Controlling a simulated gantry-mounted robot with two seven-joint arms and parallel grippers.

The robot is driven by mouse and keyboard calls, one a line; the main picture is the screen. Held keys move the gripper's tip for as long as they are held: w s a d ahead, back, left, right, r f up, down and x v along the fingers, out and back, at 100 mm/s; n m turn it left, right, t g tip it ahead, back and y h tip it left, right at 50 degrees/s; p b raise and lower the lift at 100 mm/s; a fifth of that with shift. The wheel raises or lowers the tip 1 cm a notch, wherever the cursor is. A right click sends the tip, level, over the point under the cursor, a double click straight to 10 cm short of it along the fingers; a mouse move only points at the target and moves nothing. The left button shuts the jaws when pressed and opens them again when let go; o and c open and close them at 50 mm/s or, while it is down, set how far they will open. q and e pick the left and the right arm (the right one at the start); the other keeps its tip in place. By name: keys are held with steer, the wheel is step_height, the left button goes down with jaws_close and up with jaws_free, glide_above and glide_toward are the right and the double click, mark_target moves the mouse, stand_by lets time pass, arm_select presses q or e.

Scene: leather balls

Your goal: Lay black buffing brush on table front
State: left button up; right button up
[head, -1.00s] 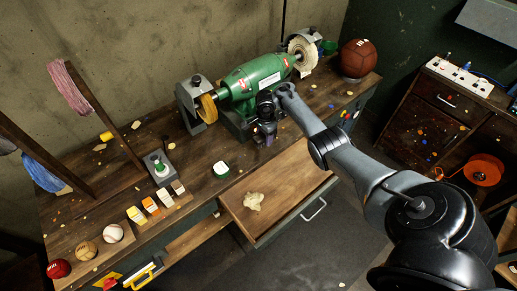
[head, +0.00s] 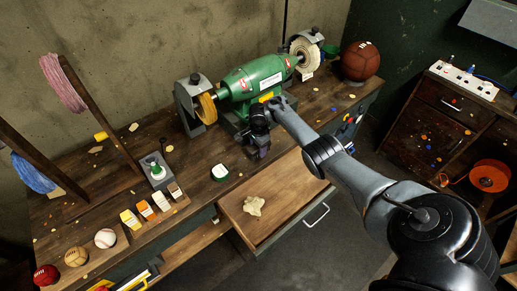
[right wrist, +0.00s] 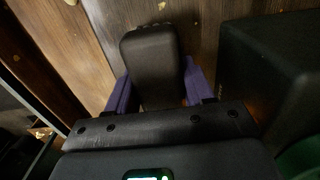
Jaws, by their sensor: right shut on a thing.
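The black buffing brush (right wrist: 152,62) shows in the right wrist view as a dark block with rounded corners, between the purple fingers of my right gripper (right wrist: 158,92). The right gripper is shut on it. In the head view my right gripper (head: 262,151) points down over the front part of the wooden table (head: 195,160), just in front of the green grinder. The brush is hard to make out there against the dark gripper. I cannot tell whether it touches the table top. My left gripper is not in view.
The green bench grinder (head: 252,80) stands close behind the gripper. An open drawer (head: 285,200) with a crumpled cloth (head: 254,206) juts out below the front edge. A small white-topped tin (head: 220,170) sits to the left. A brown leather ball (head: 360,61) stands at the right end.

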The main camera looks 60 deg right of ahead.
steer(key=shift+f, duration=0.15)
steer(key=o, duration=1.1)
